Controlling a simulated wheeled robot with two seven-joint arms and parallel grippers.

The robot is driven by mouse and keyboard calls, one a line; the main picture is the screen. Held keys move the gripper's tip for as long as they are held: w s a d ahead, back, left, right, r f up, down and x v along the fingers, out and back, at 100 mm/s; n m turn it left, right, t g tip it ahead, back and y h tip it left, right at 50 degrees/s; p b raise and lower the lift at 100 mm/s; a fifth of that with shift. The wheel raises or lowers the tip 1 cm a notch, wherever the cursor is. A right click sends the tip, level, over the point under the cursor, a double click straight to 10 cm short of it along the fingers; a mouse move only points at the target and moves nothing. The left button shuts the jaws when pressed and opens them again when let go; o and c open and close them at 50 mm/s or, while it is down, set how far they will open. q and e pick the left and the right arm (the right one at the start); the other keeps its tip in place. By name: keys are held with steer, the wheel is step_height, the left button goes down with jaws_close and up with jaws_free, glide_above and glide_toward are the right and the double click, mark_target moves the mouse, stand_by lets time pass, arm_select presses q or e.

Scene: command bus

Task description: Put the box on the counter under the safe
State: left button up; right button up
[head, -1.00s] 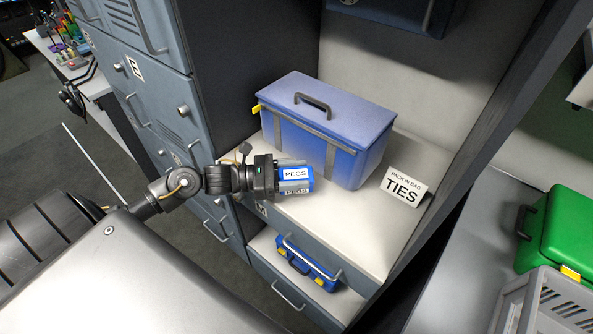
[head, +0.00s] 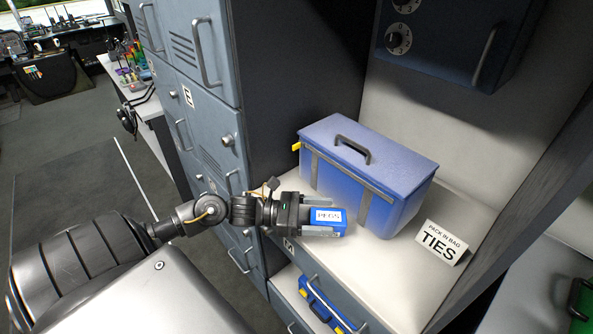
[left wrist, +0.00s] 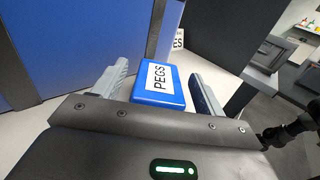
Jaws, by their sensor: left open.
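A small blue box labelled PEGS (head: 328,221) sits on the white counter (head: 395,292), at its front left. My left gripper (head: 318,219) is open around it, one finger on each side. In the left wrist view the PEGS box (left wrist: 160,84) lies between the spread fingers (left wrist: 160,75), with visible gaps on both sides. The dark blue safe (head: 440,45) with two dials is above the counter, at the top right. My right gripper is not in view.
A large blue case with a handle (head: 365,175) stands on the counter just behind the PEGS box. A TIES sign (head: 441,243) stands to its right. Grey lockers (head: 200,90) are at left. A blue and yellow case (head: 322,305) lies below the counter.

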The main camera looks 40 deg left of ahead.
arm_select(q)
steer(key=b+v, duration=0.2)
steer(key=v, duration=0.8)
stand_by(0.3)
